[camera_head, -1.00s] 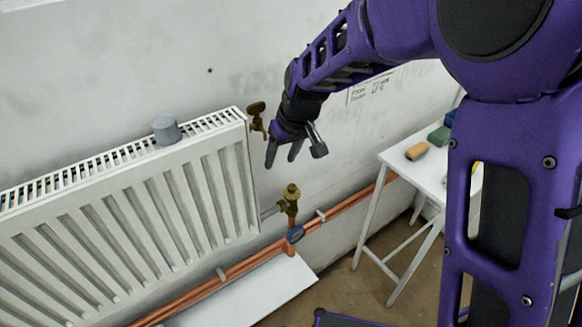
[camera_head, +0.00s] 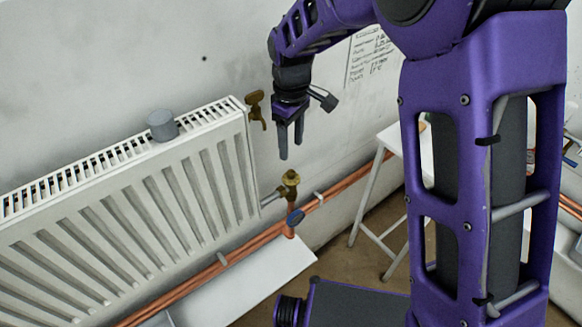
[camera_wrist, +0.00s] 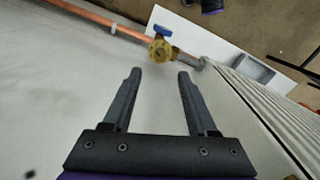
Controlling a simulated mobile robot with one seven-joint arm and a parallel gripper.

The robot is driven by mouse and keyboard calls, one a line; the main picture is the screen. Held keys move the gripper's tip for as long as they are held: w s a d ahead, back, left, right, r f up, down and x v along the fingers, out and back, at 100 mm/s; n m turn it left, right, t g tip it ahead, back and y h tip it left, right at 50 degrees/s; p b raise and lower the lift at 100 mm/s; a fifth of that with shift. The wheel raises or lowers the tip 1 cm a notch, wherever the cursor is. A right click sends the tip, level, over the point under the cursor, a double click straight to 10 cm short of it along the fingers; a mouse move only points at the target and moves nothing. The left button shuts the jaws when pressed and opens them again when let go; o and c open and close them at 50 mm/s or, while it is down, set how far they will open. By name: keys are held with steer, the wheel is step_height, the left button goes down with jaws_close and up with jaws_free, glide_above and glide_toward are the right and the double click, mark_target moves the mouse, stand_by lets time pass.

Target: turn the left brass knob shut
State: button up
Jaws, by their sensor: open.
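A brass valve (camera_head: 290,186) stands on the copper riser by the radiator's lower right corner. In the wrist view the brass valve (camera_wrist: 160,49) lies ahead, between the lines of the fingers. A brass tap-like fitting (camera_head: 256,108) sits higher, at the radiator's top right corner. I cannot tell which one the task calls the left knob. My gripper (camera_head: 291,149) is open and empty, fingers pointing down, above the lower valve and apart from it. It also shows in the wrist view (camera_wrist: 159,78). The upper fitting is to its left.
A white radiator (camera_head: 130,205) with a grey cup-like object (camera_head: 162,125) on top fills the left. Copper pipes (camera_head: 245,247) run along the wall, with a blue handle (camera_head: 295,216) below the valve. A white table (camera_head: 392,140) stands right, partly hidden by my arm.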

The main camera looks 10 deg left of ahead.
mark_target(291, 172)
step_height(291, 172, down, 9)
steer(key=shift+r, duration=0.1)
stand_by(0.3)
jaws_close()
